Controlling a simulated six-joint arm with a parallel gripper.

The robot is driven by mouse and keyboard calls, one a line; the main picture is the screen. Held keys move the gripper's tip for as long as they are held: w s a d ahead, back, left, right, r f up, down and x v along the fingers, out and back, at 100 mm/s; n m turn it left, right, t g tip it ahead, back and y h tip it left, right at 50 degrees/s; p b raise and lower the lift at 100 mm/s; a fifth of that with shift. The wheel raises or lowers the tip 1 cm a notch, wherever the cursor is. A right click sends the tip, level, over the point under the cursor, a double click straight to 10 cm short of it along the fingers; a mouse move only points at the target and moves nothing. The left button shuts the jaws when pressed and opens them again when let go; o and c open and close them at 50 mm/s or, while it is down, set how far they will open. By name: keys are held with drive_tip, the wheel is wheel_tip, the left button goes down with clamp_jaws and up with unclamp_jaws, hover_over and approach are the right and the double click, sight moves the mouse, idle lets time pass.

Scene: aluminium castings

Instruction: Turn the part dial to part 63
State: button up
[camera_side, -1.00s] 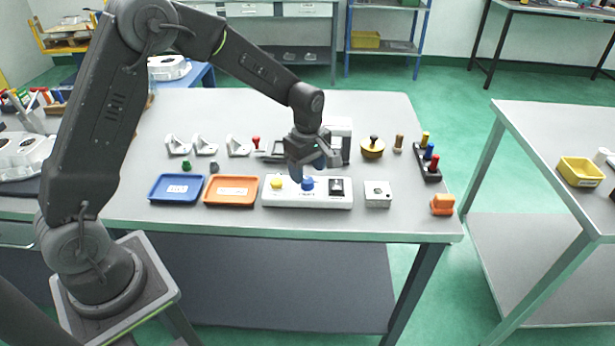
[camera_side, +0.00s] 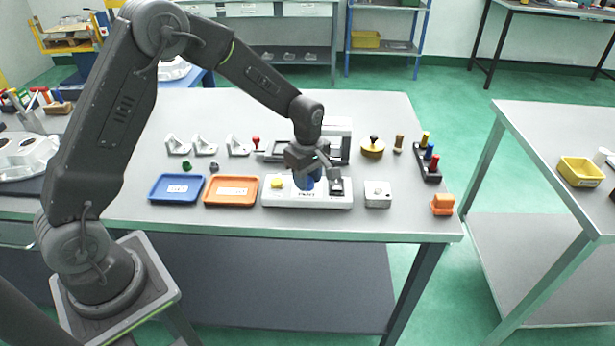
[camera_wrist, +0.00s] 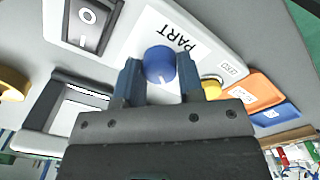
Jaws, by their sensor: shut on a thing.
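The blue part dial (camera_wrist: 160,64) sits on a white control panel (camera_wrist: 221,45) beside the printed word PART. In the wrist view it stands between my two fingers, with a white pointer line on its top. My gripper (camera_wrist: 165,82) is shut on the dial. In the side view my gripper (camera_side: 308,183) is lowered onto the white panel (camera_side: 280,200) and hides most of the dial. The scale numbers around the dial cannot be read.
A yellow button (camera_side: 277,183) and a black rocker switch (camera_wrist: 88,22) flank the dial on the panel. A blue tray (camera_side: 176,200) and an orange tray (camera_side: 215,202) lie to the left.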

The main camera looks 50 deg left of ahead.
drive_tip(key=shift+c, duration=0.8)
drive_tip(key=shift+m, duration=0.3)
drive_tip(key=m, duration=0.9)
drive_tip(key=shift+m, duration=0.4)
drive_tip(key=m, duration=0.4)
drive_tip(key=shift+r+m, duration=0.1)
drive_tip(key=shift+m, duration=0.2)
drive_tip(key=m, duration=0.4)
drive_tip(key=shift+m, duration=0.4)
drive_tip(key=o, duration=0.9)
